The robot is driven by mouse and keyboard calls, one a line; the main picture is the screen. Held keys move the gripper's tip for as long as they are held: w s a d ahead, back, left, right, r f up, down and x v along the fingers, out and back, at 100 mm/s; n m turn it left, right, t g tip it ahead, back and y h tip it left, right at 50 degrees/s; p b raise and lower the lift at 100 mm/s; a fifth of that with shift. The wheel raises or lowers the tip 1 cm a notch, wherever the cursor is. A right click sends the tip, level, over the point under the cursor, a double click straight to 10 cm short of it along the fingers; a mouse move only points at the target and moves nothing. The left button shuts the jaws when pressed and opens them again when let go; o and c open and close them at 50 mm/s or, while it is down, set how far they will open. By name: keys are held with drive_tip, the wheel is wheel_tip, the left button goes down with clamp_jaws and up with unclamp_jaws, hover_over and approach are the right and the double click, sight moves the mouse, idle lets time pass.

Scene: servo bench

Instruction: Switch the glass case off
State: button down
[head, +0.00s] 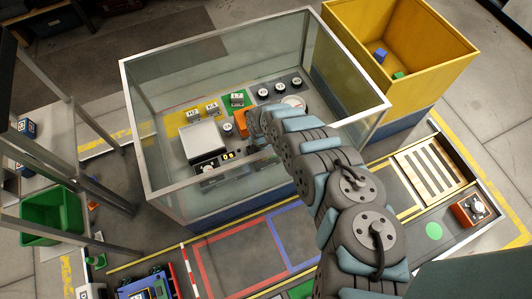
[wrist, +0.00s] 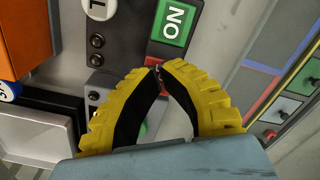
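The glass case (head: 140,110) is an open-topped glass box with a metal rim, in the middle of the head view. My arm reaches over its front rim, with my gripper (head: 256,128) down inside among the devices; the fingertips are hard to make out there. In the wrist view my gripper (wrist: 160,69) has yellow-backed, black-lined fingers with their tips almost together.
Inside the case are a grey box (head: 200,138), an orange block (head: 241,118), a green panel (head: 237,100) and several black-and-white dials. A yellow bin (head: 445,35) stands at the back right, a green bin (head: 52,215) at the left. The case walls surround my gripper.

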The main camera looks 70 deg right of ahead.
drive_tip(key=shift+f+b, duration=0.35)
drive_tip(key=shift+f, duration=0.15)
idle(0.4)
drive_tip(key=shift+r, duration=0.1)
drive_tip(key=shift+r+p, duration=3.1)
drive_tip(key=shift+r, duration=0.35)
drive_tip(key=shift+w, duration=0.1)
